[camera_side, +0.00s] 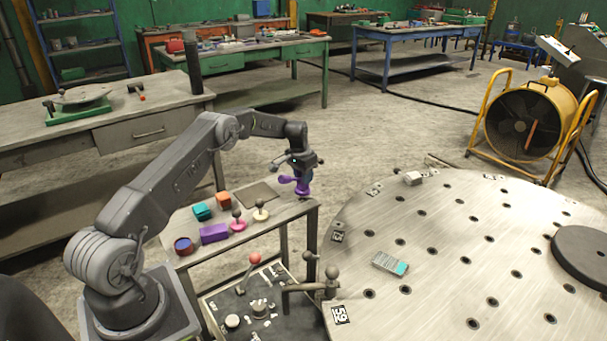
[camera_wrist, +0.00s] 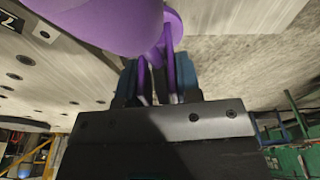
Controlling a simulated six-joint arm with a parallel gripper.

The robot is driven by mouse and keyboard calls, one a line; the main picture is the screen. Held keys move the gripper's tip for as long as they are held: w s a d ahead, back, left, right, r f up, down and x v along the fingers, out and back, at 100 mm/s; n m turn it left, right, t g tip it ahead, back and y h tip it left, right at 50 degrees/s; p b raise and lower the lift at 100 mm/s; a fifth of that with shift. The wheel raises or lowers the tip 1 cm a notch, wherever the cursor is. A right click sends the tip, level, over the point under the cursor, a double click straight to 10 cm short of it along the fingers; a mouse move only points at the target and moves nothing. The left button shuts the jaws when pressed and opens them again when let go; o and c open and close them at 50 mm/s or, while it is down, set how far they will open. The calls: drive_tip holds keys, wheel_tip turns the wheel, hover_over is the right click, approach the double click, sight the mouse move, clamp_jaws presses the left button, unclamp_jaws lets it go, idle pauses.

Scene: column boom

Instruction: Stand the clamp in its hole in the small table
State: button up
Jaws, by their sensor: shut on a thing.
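My gripper (camera_side: 299,162) is above the back right corner of the small table (camera_side: 292,213) in the side view. It is shut on the purple clamp (camera_side: 303,184), which hangs below it with a rounded arm sticking out to the left. In the wrist view the clamp (camera_wrist: 95,18) fills the top, and its thin purple part runs between the blue fingers of my gripper (camera_wrist: 158,85). The clamp's lower end is close to the table corner; I cannot tell whether it touches. I cannot make out the hole.
On the small table are a teal block (camera_side: 202,211), an orange block (camera_side: 223,198), a purple block (camera_side: 214,233), a pink-based knob (camera_side: 238,223), a cream-based knob (camera_side: 261,213) and a round can (camera_side: 184,245). A large round perforated table (camera_side: 450,240) stands to the right.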

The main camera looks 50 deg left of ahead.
drive_tip(key=shift+f, duration=0.15)
drive_tip(key=shift+f, duration=0.35)
drive_tip(key=shift+f, duration=0.65)
drive_tip(key=shift+f, duration=0.35)
drive_tip(key=shift+f, duration=0.1)
drive_tip(key=o, duration=0.6)
drive_tip(key=shift+o, duration=0.2)
